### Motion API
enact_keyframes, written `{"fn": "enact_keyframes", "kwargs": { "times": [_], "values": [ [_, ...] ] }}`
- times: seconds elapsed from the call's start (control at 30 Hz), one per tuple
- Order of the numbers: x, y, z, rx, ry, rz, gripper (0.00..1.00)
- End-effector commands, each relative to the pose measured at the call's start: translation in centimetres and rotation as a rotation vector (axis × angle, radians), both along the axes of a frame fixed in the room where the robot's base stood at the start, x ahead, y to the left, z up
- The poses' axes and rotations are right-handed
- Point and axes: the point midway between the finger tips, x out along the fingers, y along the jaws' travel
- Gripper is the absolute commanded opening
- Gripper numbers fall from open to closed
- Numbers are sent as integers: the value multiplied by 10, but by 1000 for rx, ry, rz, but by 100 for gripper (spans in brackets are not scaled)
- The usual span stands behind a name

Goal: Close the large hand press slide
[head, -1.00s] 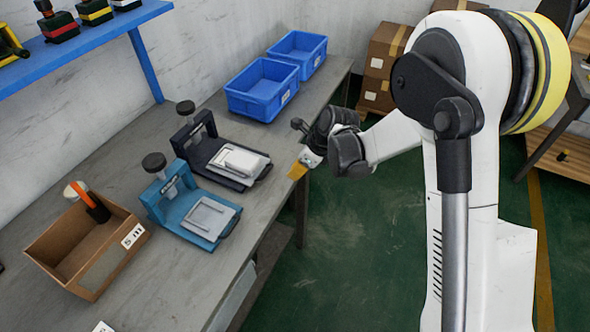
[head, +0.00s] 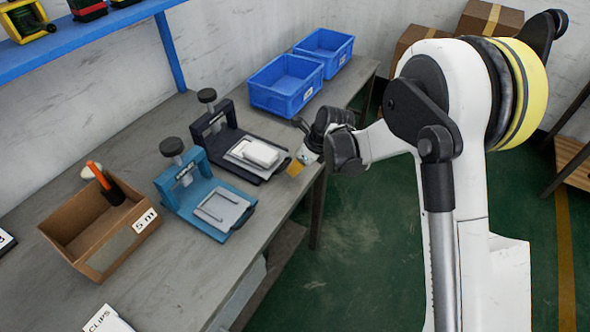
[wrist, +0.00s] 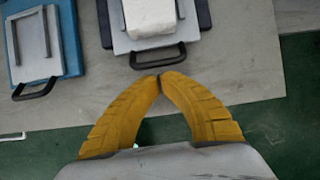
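A dark hand press (head: 217,128) stands on the table, its slide (head: 236,153) out toward the table's front edge with a white block (head: 261,153) on it. The wrist view shows this slide (wrist: 124,42), the white block (wrist: 150,16) and a dark handle (wrist: 157,64) at its front. My gripper (head: 291,170) is just in front of that handle. In the wrist view my gripper (wrist: 159,77) has its yellow fingertips together, with nothing between them; they are very near the handle, and contact cannot be told. A blue hand press (head: 184,190) stands beside it, its slide (head: 222,209) also out and without a block.
Blue bins (head: 284,101) stand farther back on the table (head: 190,285). A cardboard box (head: 85,232) with an orange-handled tool stands at the left. A blue shelf (head: 95,31) hangs above. Open green floor (head: 350,265) lies in front of the table.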

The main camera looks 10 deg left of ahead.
Motion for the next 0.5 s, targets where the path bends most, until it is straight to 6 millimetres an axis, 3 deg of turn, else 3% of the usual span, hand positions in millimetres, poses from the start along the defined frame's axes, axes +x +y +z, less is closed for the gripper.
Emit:
{"fn": "enact_keyframes", "kwargs": {
  "times": [0.17,0.5],
  "values": [
    [10,24,0,0,0,4,0],
    [45,109,0,0,0,3,0]
  ]
}}
